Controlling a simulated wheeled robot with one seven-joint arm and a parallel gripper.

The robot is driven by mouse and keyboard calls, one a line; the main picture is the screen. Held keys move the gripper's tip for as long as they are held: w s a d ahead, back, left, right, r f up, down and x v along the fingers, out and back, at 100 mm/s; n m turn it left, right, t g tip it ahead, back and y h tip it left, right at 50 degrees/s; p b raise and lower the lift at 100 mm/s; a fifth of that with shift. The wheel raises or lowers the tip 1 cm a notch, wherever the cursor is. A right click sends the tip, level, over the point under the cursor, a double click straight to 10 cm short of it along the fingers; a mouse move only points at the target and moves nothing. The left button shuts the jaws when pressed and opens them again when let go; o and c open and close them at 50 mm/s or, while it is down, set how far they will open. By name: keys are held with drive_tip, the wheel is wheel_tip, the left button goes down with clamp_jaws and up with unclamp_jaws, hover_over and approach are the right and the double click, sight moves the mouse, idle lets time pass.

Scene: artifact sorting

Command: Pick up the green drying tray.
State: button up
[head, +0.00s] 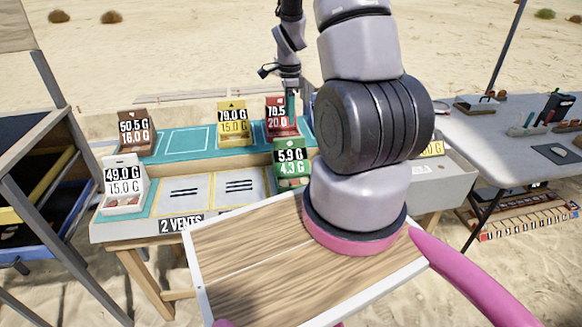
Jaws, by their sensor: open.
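The green drying tray (291,156) stands at the front middle of the bench, with a label reading 5.9 G over 4.3 G on its raised back. Small reddish-brown pieces show in its low front part. My arm partly covers the bench just to its right. My gripper (290,98) is small in view, above the back of the bench, behind and above the green tray and apart from it. The gripper is open; I see nothing held in it, though its fingertips are hard to make out.
A red tray (279,105) stands close below my gripper, with yellow (232,108) and brown (135,124) trays to its left. A white tray (123,171) is at front left. Two vent panels (211,193) lie clear. A grey table (500,140) stands right.

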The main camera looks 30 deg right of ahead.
sight(289, 138)
wheel_tip(289, 138, down, 10)
drive_tip(key=shift+s+a+f, duration=0.1)
drive_tip(key=shift+a, duration=0.05)
clamp_jaws()
idle(0.4)
idle(1.3)
